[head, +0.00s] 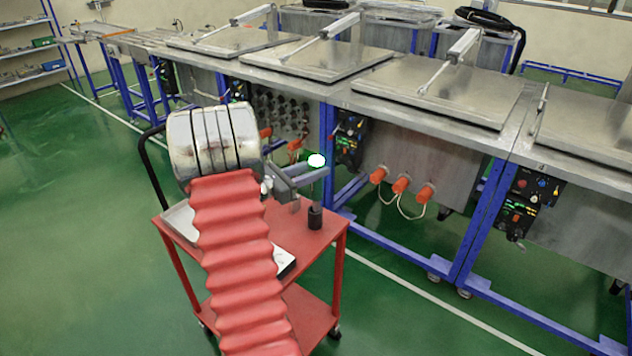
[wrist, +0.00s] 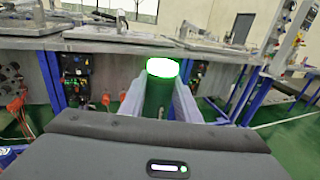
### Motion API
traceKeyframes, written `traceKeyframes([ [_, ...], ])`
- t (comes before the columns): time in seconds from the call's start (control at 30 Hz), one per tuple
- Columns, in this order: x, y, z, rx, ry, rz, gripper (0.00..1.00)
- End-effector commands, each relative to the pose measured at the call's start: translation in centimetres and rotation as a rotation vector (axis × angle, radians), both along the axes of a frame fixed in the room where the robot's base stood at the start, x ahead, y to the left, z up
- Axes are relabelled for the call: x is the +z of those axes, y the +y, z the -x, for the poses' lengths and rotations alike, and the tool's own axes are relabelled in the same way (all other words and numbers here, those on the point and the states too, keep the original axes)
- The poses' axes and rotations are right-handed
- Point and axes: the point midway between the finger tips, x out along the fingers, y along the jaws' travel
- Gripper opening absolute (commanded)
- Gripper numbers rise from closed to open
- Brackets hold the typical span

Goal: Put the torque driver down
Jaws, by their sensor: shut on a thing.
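The torque driver (head: 316,160) shows as a bright white-green lit top at my gripper's fingertips, above the red cart. My gripper (head: 306,177) is shut on it. In the wrist view the driver (wrist: 161,70) stands between the two grey fingers of my gripper (wrist: 160,100), its lit top up and its green-tinted body partly hidden. A dark cylinder (head: 315,217) stands on the cart's top, right below the fingers. I cannot tell whether it is the driver's lower end or a separate holder.
The red cart (head: 325,236) has a raised rim and a black handle (head: 150,170). A pale tray (head: 181,220) lies on it, partly hidden by my arm. Steel benches with lids (head: 435,90) stand behind, with orange knobs (head: 400,185). Green floor is clear at left.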

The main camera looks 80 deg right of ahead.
Motion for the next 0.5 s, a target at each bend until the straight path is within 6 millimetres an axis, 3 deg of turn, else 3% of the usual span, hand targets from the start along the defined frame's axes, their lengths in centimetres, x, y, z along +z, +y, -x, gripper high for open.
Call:
traceKeyframes([
  [0.37,-0.2,0.0,0.0,0.001,0.0,0.004,0.0],
  [0.5,-1.4,0.0,0.0,0.001,0.002,0.001,0.0],
])
